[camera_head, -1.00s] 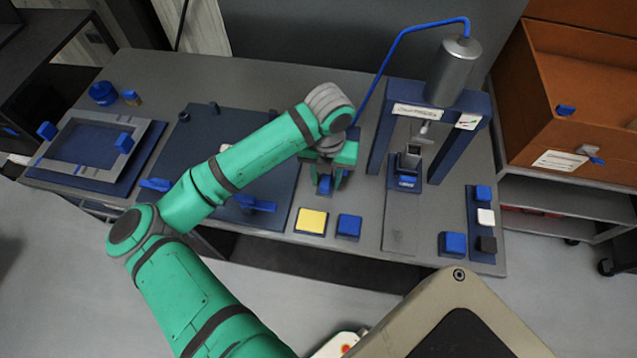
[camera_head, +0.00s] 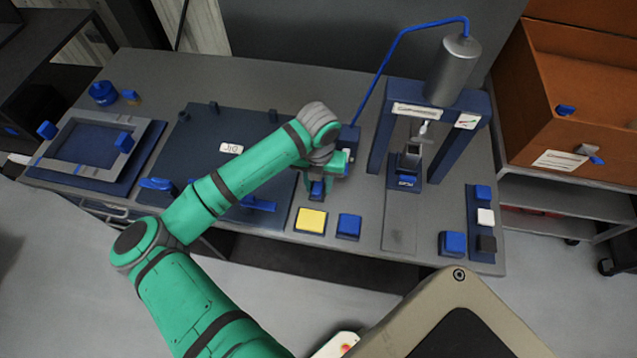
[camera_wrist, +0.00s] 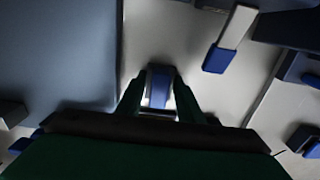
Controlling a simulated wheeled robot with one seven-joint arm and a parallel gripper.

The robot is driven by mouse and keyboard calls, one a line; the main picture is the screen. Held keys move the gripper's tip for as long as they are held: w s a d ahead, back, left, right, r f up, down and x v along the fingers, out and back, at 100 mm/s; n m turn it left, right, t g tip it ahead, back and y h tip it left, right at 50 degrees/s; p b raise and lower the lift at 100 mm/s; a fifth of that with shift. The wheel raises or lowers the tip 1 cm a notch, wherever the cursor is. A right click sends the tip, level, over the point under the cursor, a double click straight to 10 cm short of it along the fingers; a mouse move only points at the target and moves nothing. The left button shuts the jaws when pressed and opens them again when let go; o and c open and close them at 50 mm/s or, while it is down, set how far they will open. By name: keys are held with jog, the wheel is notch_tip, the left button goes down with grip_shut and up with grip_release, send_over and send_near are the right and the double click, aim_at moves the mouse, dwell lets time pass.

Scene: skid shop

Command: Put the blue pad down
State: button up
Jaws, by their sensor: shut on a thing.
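My gripper (camera_head: 317,187) is shut on a small blue pad (camera_head: 317,190), low over the bench behind the yellow pad. In the wrist view the blue pad (camera_wrist: 159,92) sits between the two green fingers of my gripper (camera_wrist: 160,88). I cannot tell whether its underside touches the bench top (camera_head: 280,240). The gripper hides part of it.
A yellow pad (camera_head: 311,220) and another blue pad (camera_head: 349,226) lie in front of my gripper. A press (camera_head: 377,135) stands to the right. A dark plate (camera_head: 205,150) lies left under my arm. A strip of small blocks (camera_head: 487,257) is far right.

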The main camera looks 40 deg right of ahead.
aim_at(318, 183)
jog(key=shift+f, duration=0.25)
jog(key=shift+s+a+f, duration=0.1)
jog(key=shift+f, duration=0.3)
jog(key=o, duration=1.1)
jog(key=shift+c, duration=0.2)
jog(key=shift+o, duration=0.2)
notch_tip(318, 183, up, 14)
jog(key=shift+f, duration=0.25)
